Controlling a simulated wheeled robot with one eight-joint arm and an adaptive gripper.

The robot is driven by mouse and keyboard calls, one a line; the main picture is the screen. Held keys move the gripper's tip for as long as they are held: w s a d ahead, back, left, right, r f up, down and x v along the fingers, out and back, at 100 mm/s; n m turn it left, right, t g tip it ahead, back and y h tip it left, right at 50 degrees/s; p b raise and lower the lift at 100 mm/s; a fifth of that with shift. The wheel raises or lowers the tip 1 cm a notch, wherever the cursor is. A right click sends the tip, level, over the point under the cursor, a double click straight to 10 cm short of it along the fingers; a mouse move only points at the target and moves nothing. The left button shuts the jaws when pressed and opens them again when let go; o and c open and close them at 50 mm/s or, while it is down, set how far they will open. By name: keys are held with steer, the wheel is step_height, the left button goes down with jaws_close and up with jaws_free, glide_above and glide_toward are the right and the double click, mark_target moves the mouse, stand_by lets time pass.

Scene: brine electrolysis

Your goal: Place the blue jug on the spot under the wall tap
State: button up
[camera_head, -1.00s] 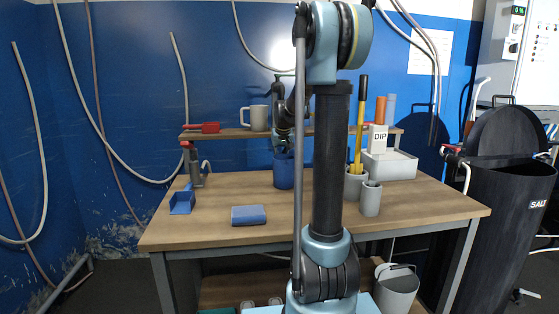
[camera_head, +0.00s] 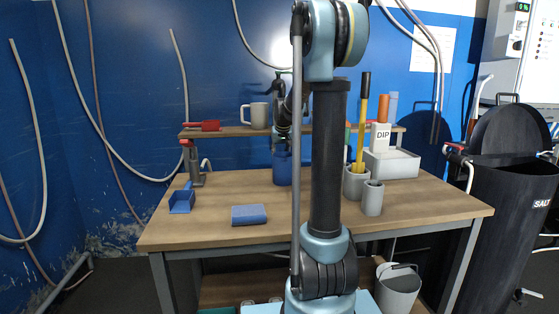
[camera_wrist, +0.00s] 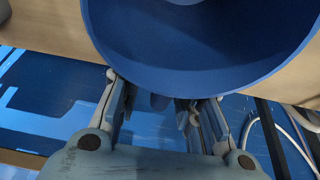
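The blue jug (camera_head: 282,168) is upright over the back of the table, just left of my arm in the head view. Its round blue wall and open mouth fill the top of the wrist view (camera_wrist: 200,60). My gripper (camera_wrist: 170,103) has its fingers at the jug's near side and appears shut on it; the exact contact is hidden under the rim. A grey fitting with a red handle, which looks like the tap (camera_head: 196,168), stands at the table's back left. The spot under it cannot be made out.
A blue scoop (camera_head: 182,199) and a blue sponge-like block (camera_head: 249,214) lie on the left of the table. A shelf (camera_head: 226,131) with a grey mug (camera_head: 256,114) runs behind. Grey cups (camera_head: 372,198) and a white tray (camera_head: 397,164) stand right.

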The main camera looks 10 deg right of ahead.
steer(key=shift+v, duration=3.85)
